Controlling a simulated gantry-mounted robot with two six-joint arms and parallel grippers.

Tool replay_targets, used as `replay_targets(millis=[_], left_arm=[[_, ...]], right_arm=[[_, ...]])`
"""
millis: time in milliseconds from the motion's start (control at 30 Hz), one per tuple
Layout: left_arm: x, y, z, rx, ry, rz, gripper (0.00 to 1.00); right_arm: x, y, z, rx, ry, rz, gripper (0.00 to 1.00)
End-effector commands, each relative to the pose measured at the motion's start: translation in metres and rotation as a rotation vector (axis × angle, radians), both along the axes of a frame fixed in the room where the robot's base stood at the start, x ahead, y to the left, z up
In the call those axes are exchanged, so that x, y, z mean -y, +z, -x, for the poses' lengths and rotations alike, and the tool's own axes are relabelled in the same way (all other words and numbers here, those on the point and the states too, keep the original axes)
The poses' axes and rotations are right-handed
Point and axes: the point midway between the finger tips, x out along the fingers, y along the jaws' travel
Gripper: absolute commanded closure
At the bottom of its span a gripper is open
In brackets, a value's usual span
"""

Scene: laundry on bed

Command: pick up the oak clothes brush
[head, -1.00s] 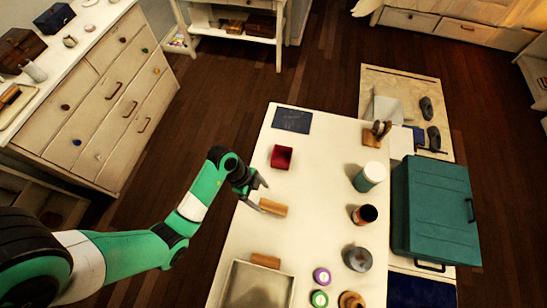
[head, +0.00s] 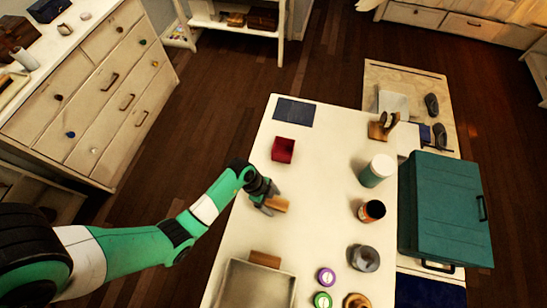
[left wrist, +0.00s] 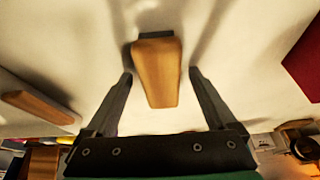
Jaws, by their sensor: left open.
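A wooden block-like brush (head: 280,204), light brown, lies on the white table at my left gripper (head: 268,202). In the left wrist view this brush (left wrist: 157,76) shows a tapering wooden body with a dark strip at its far end. My left gripper (left wrist: 160,80) is open, with one finger on each side of the brush and a visible gap to both sides. A second, similar wooden piece (head: 265,258) lies closer to the tray; it also shows at the left of the left wrist view (left wrist: 40,106). I cannot tell their wood types apart. My right gripper is not in view.
A dark red box (head: 283,149) stands beyond the brush on the white table (head: 325,190). A metal tray (head: 235,284) is at the near left. Bottles, jars and lids line the right side, including a green-and-white container (head: 376,171). The table's middle is clear.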

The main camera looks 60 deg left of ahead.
Motion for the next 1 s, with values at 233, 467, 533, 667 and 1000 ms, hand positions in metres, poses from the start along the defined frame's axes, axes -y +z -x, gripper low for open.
replay_targets(millis=[233,467,533,667,1000], left_arm=[[0.0002,0.0003,-0.0005,0.001,0.0,-0.001,0.1],[0.0001,-0.0003,-0.0006,0.001,0.0,-0.001,0.1],[0.0,-0.0011,-0.0006,0.001,0.0,-0.001,0.1],[0.0,-0.0029,-0.0005,0.001,0.0,-0.001,0.12],[0.0,-0.0033,-0.0005,0.001,0.0,-0.001,0.73]], right_arm=[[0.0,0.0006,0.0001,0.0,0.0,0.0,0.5],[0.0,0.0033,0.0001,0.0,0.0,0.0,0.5],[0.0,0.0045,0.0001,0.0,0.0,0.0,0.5],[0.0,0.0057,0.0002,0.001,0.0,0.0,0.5],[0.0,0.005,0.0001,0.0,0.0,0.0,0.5]])
